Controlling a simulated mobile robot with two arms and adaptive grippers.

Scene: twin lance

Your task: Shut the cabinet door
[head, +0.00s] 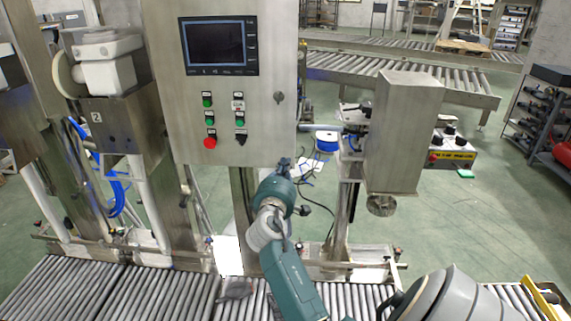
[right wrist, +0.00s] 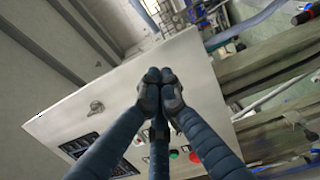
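The cabinet door (head: 225,135) is a grey metal panel in the upper middle of the head view, with a dark screen, coloured buttons and a small lock (head: 279,97) near its right edge. In the right wrist view the door (right wrist: 125,85) appears tilted, with its lock (right wrist: 97,107) left of the fingers. I cannot tell whether it stands slightly ajar. My right gripper (head: 285,163) is near the door's lower right edge; contact is unclear. In the right wrist view its fingers (right wrist: 160,88) meet at the tips, with nothing visible between them. My left gripper is not in view.
A roller conveyor (head: 130,290) runs along the bottom of the head view. A metal box on a stand (head: 405,130) is right of the cabinet. Another machine (head: 115,100) stands to the left. Green floor (head: 500,220) is open at the right.

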